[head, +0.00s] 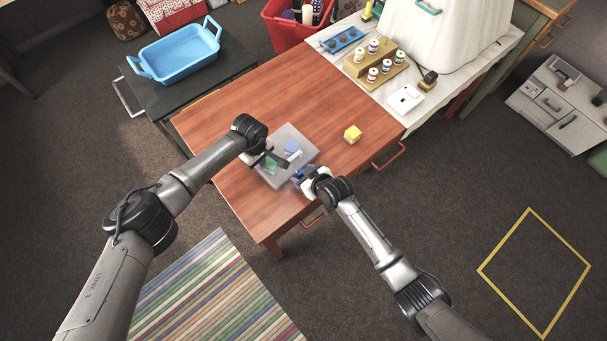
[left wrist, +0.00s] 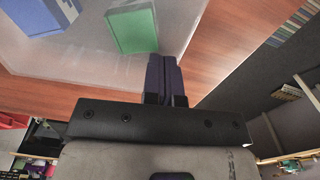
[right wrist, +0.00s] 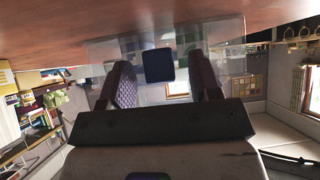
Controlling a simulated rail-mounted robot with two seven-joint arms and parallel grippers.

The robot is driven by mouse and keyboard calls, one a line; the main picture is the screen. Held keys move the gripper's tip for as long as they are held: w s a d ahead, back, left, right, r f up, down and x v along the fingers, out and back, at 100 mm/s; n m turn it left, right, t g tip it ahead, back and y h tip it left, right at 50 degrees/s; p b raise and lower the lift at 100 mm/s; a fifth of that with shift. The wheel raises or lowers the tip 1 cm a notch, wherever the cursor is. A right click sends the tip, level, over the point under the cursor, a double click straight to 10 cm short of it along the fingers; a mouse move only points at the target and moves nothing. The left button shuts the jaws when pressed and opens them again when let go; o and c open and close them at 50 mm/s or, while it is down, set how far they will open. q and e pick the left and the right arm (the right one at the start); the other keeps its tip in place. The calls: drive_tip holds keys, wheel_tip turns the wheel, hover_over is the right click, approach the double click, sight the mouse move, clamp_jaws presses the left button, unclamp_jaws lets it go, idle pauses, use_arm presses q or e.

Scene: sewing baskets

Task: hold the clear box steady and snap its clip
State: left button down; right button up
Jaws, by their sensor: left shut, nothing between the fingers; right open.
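The clear box (head: 288,134) lies on the wooden table, with a green piece (head: 271,165) and a blue piece (head: 292,147) visible through it. My left gripper (head: 277,161) is shut and empty over the box's left side. In the left wrist view its fingers (left wrist: 167,80) lie close together beside the green piece (left wrist: 131,30); whether they touch the box is unclear. My right gripper (head: 300,176) is open at the box's near right side. In the right wrist view the dark square clip (right wrist: 158,65) shows between its spread fingers, against the see-through box (right wrist: 230,57), with no visible grip.
A blue tray (head: 180,53) stands on a dark side table. Thread spools in a wooden rack (head: 357,68) are on the white counter. The table's far left part is clear.

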use_arm(q)
drive_tip(key=shift+f, duration=0.1)
use_arm(e)
drive_tip(key=shift+d, duration=0.1)
drive_tip(key=shift+v, duration=3.45)
drive_tip(key=shift+s, duration=0.1)
drive_tip(key=v, duration=0.7)
drive_tip(key=v, duration=0.7)
use_arm(q)
drive_tip(key=shift+r+p, duration=2)
drive_tip(key=shift+r, duration=1.6)
use_arm(e)
wheel_tip(320, 180, up, 4)
